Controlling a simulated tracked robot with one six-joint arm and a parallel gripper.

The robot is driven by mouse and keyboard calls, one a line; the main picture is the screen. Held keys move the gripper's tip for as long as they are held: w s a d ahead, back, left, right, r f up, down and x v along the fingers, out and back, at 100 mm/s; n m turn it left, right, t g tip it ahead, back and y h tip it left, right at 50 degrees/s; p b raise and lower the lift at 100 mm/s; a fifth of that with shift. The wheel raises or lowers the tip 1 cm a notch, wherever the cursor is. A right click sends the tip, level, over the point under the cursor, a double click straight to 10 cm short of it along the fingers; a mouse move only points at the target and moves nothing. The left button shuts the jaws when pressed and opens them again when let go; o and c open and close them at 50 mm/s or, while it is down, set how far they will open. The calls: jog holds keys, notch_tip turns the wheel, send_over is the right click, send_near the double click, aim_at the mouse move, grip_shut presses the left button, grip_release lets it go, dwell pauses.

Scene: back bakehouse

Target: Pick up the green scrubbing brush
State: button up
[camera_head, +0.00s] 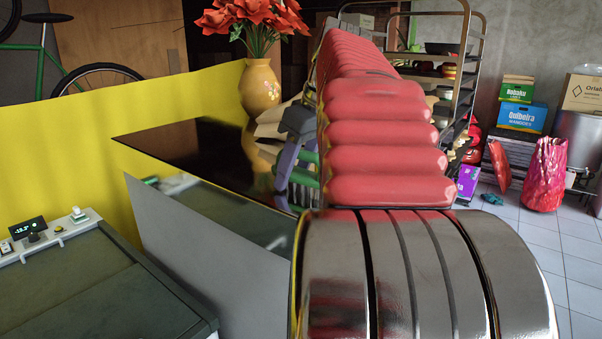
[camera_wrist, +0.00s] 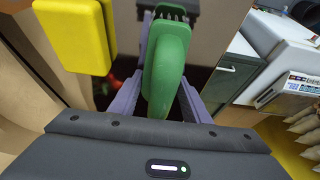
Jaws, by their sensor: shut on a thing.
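The green scrubbing brush (camera_wrist: 167,65) is upright in the wrist view, with dark bristles at its far end. My gripper (camera_wrist: 168,42) has its two purple-grey fingers on either side of the brush and is shut on it. In the head view, my gripper (camera_head: 289,162) is over the far part of the dark glossy counter (camera_head: 190,146), partly behind my red-sleeved arm. Green parts of the brush (camera_head: 305,168) show beside the fingers there. I cannot tell whether the brush touches the surface below.
A yellow block (camera_wrist: 75,35) is close to my fingers at upper left in the wrist view. A yellow vase (camera_head: 260,88) with red flowers stands at the counter's back. A scale-like display (camera_head: 30,228) is at lower left. A shelf rack (camera_head: 462,75) and boxes (camera_head: 522,117) stand right.

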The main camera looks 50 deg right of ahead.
jog(key=shift+r, duration=5.05)
jog(key=o, duration=0.6)
jog(key=c, duration=0.4)
